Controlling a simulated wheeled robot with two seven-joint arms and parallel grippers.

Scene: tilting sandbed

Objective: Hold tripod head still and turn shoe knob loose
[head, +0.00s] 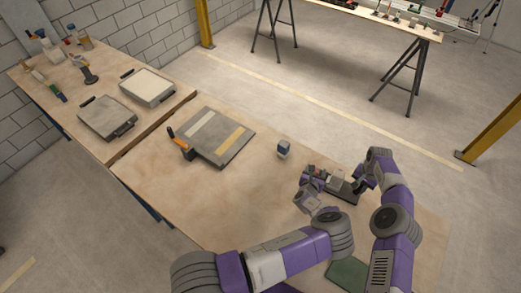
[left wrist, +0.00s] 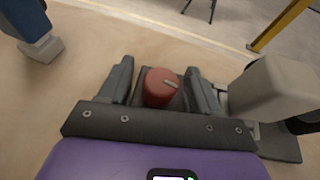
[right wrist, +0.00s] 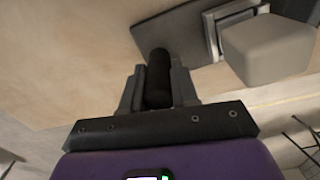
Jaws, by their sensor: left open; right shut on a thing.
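The tripod head (head: 341,188) lies on the near bench between my two grippers, with a dark plate and a pale grey block (left wrist: 280,90). The red shoe knob (left wrist: 160,88), with a small grey lever on it, sits between the spread fingers of my left gripper (left wrist: 158,72). The fingers stand on both sides of it, with a gap visible. My right gripper (right wrist: 159,68) is shut on a black handle (right wrist: 158,80) of the tripod head. The pale block also shows in the right wrist view (right wrist: 268,50). In the head view my grippers partly hide the tripod head.
A small blue and grey object (head: 283,149) stands just behind the tripod head. A grey board (head: 225,150) with two strips and an orange-handled tool (head: 181,145) lie further left. A green mat (head: 348,273) lies at the near edge. Bare bench (head: 215,200) lies left of my arms.

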